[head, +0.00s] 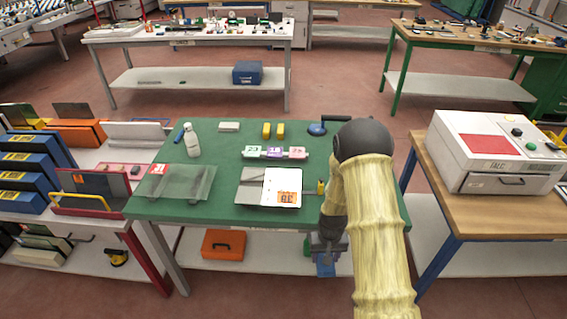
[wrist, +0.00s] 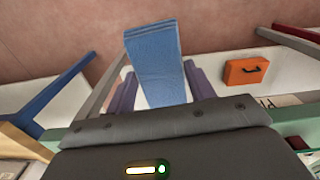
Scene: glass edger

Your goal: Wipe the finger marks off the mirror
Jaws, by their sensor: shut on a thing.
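My gripper (head: 327,245) hangs at the front edge of the green table, right of its middle. It is shut on a folded blue cloth (head: 325,267), which hangs below the tabletop level in the head view. In the wrist view the cloth (wrist: 158,65) stands between two purple fingers (wrist: 160,92). A flat grey plate (head: 250,190) lies on the table, left of my gripper, beside or partly under a white sheet (head: 282,183) with an orange label. It may be the mirror; I cannot tell for certain. Finger marks are too small to make out.
A clear glass pane (head: 180,185) lies at the table's left. A white bottle (head: 192,142), yellow blocks (head: 273,131), numbered blocks (head: 274,153) and a dark blue round object (head: 317,128) stand behind. A white machine (head: 497,150) is on the right bench. An orange case (head: 223,244) sits below.

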